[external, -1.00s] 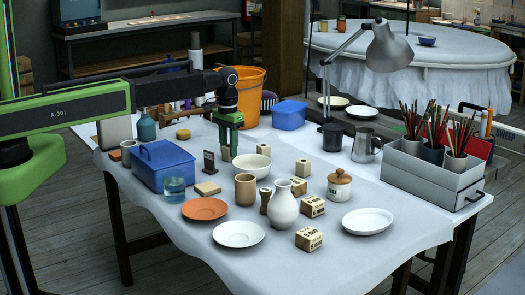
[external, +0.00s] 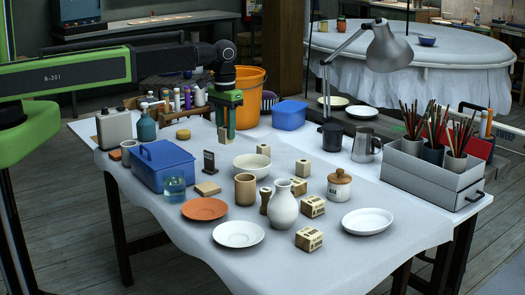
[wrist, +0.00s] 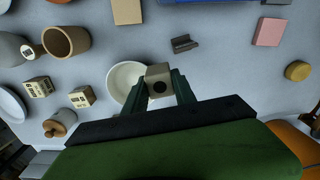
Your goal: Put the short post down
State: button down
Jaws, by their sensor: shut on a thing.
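The short post is a small pale beige block. My gripper (external: 227,124) is shut on the short post (external: 223,136), which hangs below the fingers above the table, behind the white bowl (external: 252,166). In the wrist view the post (wrist: 159,73) sits between the two dark green fingers (wrist: 160,92), its end face with a dark round hole towards the camera. The white bowl lies partly behind it there (wrist: 122,80). The post looks clear of the tabletop.
The blue box (external: 162,168) and a small dark stand (external: 209,161) are to the left. Similar pale blocks (external: 263,150) (external: 303,168) stand on the right. The orange bucket (external: 250,88) is behind. Some bare cloth (external: 215,140) lies around the post.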

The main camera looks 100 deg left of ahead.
jog(key=shift+w+d, duration=0.2)
jog(key=shift+w, duration=0.05)
jog(key=w+d+r+m, duration=0.1)
jog(key=w+d, duration=0.3)
jog(key=d, duration=0.2)
jog(key=w+d+m, duration=0.1)
jog(key=w+d, duration=0.2)
jog(key=d, duration=0.4)
jog(key=b, duration=0.6)
send_over(252, 162)
jog(key=d, duration=0.5)
jog(key=f, duration=0.4)
jog(key=w+f, duration=0.1)
jog(key=f, duration=0.2)
jog(key=shift+d, duration=0.2)
jog(key=shift+s+a, duration=0.1)
jog(key=shift+a, duration=0.2)
notch_tip(252, 162, down, 4)
jog(key=b, duration=0.4)
jog(key=shift+f, duration=0.2)
jog(key=shift+r, duration=0.2)
jog(key=shift+f, duration=0.15)
jog(key=c, duration=1)
grip_release()
